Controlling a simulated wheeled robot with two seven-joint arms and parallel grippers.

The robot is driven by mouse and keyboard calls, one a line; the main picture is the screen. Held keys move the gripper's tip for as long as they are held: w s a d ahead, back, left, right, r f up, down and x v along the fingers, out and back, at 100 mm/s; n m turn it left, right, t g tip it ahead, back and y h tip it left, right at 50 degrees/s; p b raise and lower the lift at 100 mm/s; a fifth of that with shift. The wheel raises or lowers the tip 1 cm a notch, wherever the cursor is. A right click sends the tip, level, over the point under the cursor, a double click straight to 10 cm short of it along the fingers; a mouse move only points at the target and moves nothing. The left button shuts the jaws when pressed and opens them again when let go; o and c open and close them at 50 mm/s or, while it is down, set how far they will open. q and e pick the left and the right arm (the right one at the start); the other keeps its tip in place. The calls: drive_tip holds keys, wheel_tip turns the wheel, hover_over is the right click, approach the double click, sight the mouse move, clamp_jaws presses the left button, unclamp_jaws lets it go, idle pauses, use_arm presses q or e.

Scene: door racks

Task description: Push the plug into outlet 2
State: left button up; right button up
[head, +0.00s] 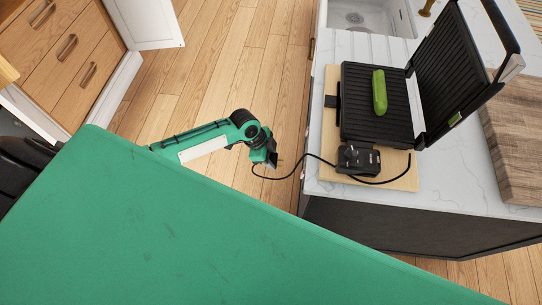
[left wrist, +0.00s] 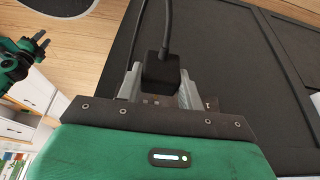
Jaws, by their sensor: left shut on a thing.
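My left gripper (head: 272,160) hangs over the wooden floor, left of the counter. It is shut on a black plug (left wrist: 162,70), which sits between the two grey fingers in the left wrist view, with a cord running up from it. In the head view the plug is too small to make out. A black cord (head: 287,178) loops from the gripper to the counter. A black block (head: 358,159), possibly the outlet block, lies at the counter's near left, well right of the gripper. I cannot read any outlet number.
An open black grill (head: 376,119) with a green cucumber-like vegetable (head: 379,92) stands on a wooden board (head: 402,182) on the white counter (head: 460,195). A sink (head: 368,16) is behind, a cutting board (head: 514,125) at right. Wooden drawers (head: 62,58) stand at left.

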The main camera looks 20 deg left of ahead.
use_arm(q)
drive_tip(key=d, duration=0.2)
drive_tip(key=w+d, duration=0.1)
drive_tip(key=d, duration=0.1)
drive_tip(key=shift+w, duration=0.1)
drive_tip(key=shift+w+d, duration=0.25)
drive_tip(key=shift+d, duration=0.5)
use_arm(e)
drive_tip(key=shift+a, duration=0.25)
drive_tip(key=shift+d, duration=0.15)
use_arm(q)
drive_tip(key=shift+p, duration=0.3)
use_arm(e)
drive_tip(key=shift+r, duration=0.25)
drive_tip(key=shift+a, duration=0.35)
drive_tip(key=shift+d+r, duration=0.1)
drive_tip(key=shift+r, duration=0.1)
drive_tip(key=shift+d, duration=0.2)
use_arm(q)
drive_tip(key=shift+p, duration=0.35)
use_arm(e)
drive_tip(key=shift+r, duration=0.15)
